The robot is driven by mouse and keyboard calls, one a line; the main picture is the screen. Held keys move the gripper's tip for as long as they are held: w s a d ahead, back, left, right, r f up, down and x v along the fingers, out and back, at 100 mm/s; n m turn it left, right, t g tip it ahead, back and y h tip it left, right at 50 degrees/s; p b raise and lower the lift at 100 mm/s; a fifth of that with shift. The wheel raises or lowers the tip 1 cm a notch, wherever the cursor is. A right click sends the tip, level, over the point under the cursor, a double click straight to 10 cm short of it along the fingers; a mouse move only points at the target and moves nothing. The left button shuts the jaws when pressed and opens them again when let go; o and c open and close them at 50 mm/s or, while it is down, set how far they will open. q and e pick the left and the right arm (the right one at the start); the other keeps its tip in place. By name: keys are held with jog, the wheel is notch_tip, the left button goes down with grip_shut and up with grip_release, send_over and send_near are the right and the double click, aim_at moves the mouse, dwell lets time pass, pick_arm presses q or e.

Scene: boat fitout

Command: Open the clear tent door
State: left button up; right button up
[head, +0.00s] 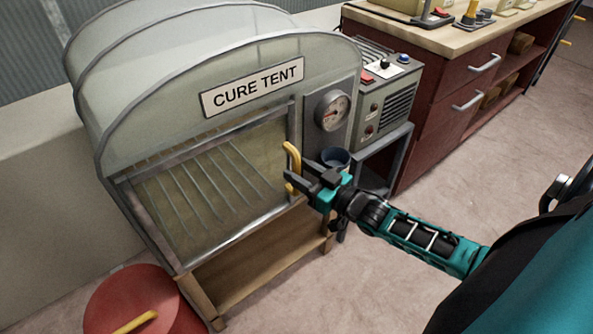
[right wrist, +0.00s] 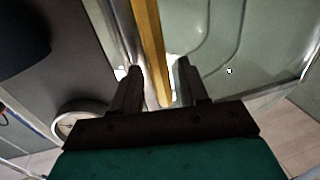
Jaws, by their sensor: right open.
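The cure tent (head: 200,90) is a domed, clear-sided box on a wooden stand, with a "CURE TENT" label on its front. Its clear door (head: 205,180) is a metal-framed panel that sits shut in the front, with rack bars visible through it. A yellow handle (head: 291,160) stands at the door's right edge. My right gripper (head: 292,180) is at the handle, fingers apart. In the right wrist view, the yellow handle (right wrist: 150,50) runs between the two open fingertips (right wrist: 157,68); contact cannot be told. My left gripper is not in view.
A round gauge (head: 332,110) is on the tent's front right of the door. A grey control unit (head: 385,95) stands on a small stand beside the tent. A red round object (head: 140,295) is on the floor at lower left. Open floor (head: 480,190) lies to the right.

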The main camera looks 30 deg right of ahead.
jog(key=shift+x, duration=0.8)
grip_shut()
